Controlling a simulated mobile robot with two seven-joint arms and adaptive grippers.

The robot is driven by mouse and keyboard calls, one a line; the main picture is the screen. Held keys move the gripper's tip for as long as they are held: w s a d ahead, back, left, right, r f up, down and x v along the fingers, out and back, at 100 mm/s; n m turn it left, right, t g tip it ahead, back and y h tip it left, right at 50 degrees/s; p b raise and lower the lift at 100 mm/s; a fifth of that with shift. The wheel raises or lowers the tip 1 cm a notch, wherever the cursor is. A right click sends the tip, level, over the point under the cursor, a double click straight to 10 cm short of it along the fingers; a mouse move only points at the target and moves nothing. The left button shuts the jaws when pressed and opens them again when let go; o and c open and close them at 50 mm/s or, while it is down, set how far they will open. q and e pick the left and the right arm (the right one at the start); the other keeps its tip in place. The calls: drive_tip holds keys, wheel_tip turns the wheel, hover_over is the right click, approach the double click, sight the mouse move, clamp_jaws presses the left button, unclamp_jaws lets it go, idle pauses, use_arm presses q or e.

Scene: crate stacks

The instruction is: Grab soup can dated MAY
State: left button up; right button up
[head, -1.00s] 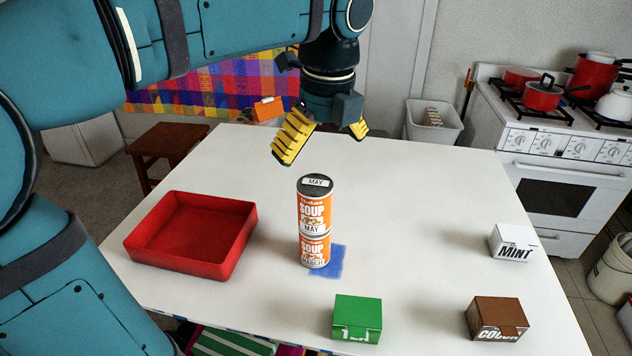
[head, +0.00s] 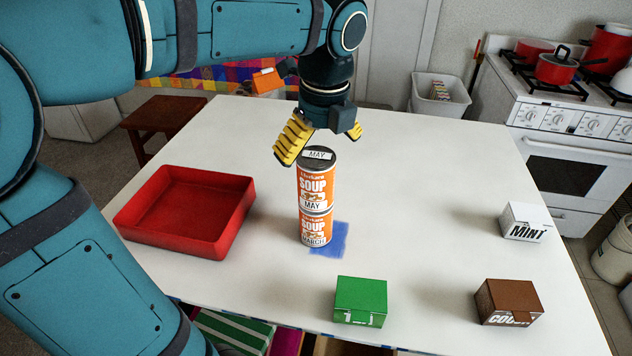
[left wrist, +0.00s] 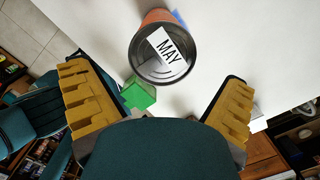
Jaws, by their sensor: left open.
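The soup can dated MAY (head: 316,186) is orange and white with a grey lid. It stands upright on top of a second soup can dated MARCH (head: 316,230). My left gripper (head: 318,146) is open and empty, with yellow ridged fingers, just above and behind the MAY can in the head view. In the left wrist view the MAY lid (left wrist: 166,52) lies ahead of the two spread fingers (left wrist: 158,105), roughly centred between them. My right gripper is not in view.
A blue square (head: 331,240) lies by the stack's base on the white table (head: 420,190). A red tray (head: 228,228) is at left. Green (head: 361,301), brown (head: 508,303) and white MINT (head: 524,222) boxes stand at front and right. The table's middle right is clear.

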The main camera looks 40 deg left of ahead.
sight(316, 156)
use_arm(q)
drive_tip(key=f, duration=0.1)
drive_tip(key=f+b, duration=0.1)
drive_tip(key=f, duration=0.1)
drive_tip(key=a+f+b, duration=0.1)
drive_tip(key=f, duration=0.1)
drive_tip(key=shift+w+a+f, duration=0.1)
drive_tip(key=shift+w, duration=0.2)
drive_tip(key=c, duration=1.3)
